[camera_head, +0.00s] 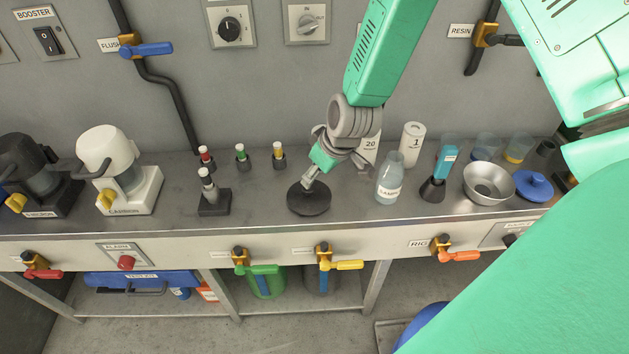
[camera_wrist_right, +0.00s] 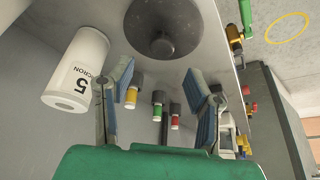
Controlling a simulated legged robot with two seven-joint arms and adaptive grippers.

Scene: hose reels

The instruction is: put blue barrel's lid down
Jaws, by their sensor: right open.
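A round blue lid with a knob (camera_head: 533,187) lies at the right end of the steel counter. A blue curved shape (camera_head: 413,327), perhaps the blue barrel, shows low on the floor, mostly hidden behind my green arm. My right gripper (camera_head: 309,180) is over the middle of the counter, just above a flat dark disc (camera_head: 308,202), well left of the blue lid. In the right wrist view my right gripper (camera_wrist_right: 160,88) has its blue-padded fingers apart with nothing between them. The dark disc (camera_wrist_right: 150,40) with its knob lies beyond the fingertips. My left gripper is not in view.
A metal bowl (camera_head: 489,181), a sample bottle (camera_head: 389,178) and a black-based blue tool (camera_head: 440,170) stand between gripper and blue lid. A white filter (camera_wrist_right: 78,68) is close beside the fingers. Several capped vials (camera_head: 241,155) stand left. Valve handles (camera_head: 343,264) line the counter front.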

